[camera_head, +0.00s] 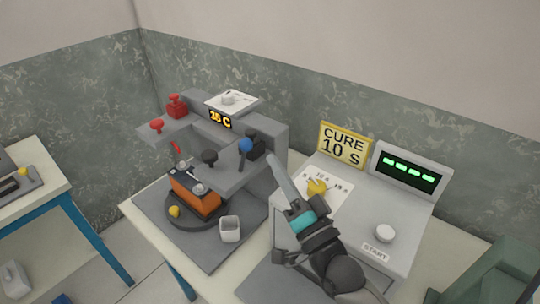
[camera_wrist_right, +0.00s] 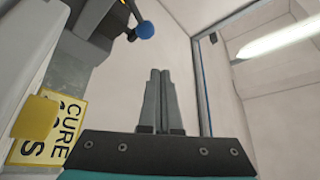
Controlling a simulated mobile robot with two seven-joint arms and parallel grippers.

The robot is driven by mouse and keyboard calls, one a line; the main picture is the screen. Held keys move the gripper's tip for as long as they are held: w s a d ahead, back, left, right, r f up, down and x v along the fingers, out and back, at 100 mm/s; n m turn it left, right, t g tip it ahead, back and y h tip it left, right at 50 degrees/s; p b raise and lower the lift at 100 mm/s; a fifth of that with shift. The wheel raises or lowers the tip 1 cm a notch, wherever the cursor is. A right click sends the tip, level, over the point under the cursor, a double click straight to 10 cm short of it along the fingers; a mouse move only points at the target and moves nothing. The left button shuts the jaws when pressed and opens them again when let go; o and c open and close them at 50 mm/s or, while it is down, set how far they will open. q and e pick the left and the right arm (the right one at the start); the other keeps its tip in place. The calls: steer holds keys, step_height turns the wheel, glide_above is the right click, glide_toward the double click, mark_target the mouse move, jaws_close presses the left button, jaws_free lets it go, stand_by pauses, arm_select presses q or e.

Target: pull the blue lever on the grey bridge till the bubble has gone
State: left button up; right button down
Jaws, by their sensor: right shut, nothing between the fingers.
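The grey bridge (camera_head: 272,132) stands over the orange battery (camera_head: 194,196), which sits on a dark round turntable (camera_head: 172,220). The blue lever (camera_head: 245,146) has a ball knob on a dark mount at the bridge's right part; the knob also shows in the right wrist view (camera_wrist_right: 145,30). My right gripper (camera_head: 273,160) is shut and empty, its fingers (camera_wrist_right: 158,72) pointing up towards the bridge. The fingertips are to the right of the blue knob and slightly below it in the head view, apart from it. I cannot make out a bubble. My left gripper is out of view.
A console (camera_head: 385,208) with a yellow CURE 10 S sign (camera_head: 343,145), green bars and START button stands right.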

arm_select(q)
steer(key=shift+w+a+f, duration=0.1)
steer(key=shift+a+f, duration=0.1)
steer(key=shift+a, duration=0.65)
arm_select(e)
steer(key=v, duration=0.6)
steer(key=shift+s+a+r, duration=0.15)
steer(key=shift+s+a, duration=0.1)
steer(key=shift+s, duration=0.25)
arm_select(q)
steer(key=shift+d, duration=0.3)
arm_select(e)
steer(key=shift+a, duration=0.1)
